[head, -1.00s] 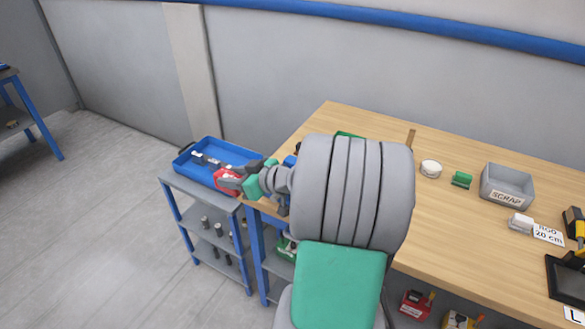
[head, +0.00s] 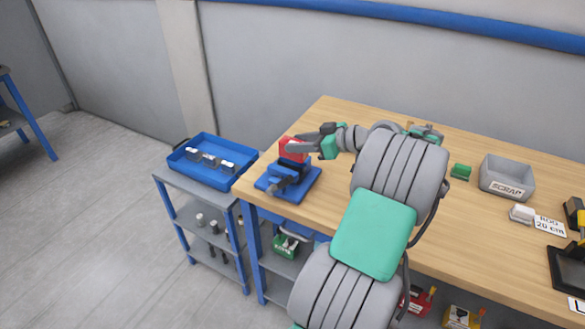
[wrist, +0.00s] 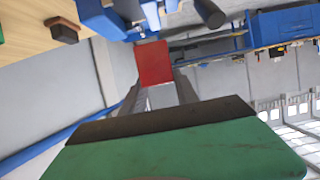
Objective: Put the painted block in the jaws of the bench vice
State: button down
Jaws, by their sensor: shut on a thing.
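The painted block is red (head: 292,149) and is held between the fingers of my gripper (head: 302,148). It also shows in the wrist view (wrist: 154,64) at the fingertips. The blue bench vice (head: 286,179) stands on the left end of the wooden bench. In the head view the block is at the back of the vice, at or just above the top of its jaws. In the wrist view the vice (wrist: 110,18) is at the top, close to the block. I cannot tell whether the block touches the jaws.
A blue tray (head: 203,178) with several grey parts sits on a shelf cart left of the bench (head: 480,225). A green block (head: 460,172) and a grey scrap bin (head: 506,178) stand on the bench to the right. The bench's front middle is clear.

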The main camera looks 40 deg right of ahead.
aim_at(293, 158)
jog(key=w+f, duration=0.1)
jog(key=w+d+f, duration=0.1)
jog(key=w+f, duration=0.1)
jog(key=w+f+p, duration=0.1)
jog(key=f, duration=0.1)
jog(key=shift+w+d+f, duration=0.1)
jog(key=shift+w+d, duration=0.1)
jog(key=shift+d, duration=0.1)
notch_tip(293, 158, down, 3)
jog(key=shift+r+p, duration=0.15)
jog(key=shift+p, duration=0.55)
jog(key=shift+f+b, duration=0.35)
jog(key=shift+f, duration=0.05)
jog(key=c, duration=0.9)
grip_release()
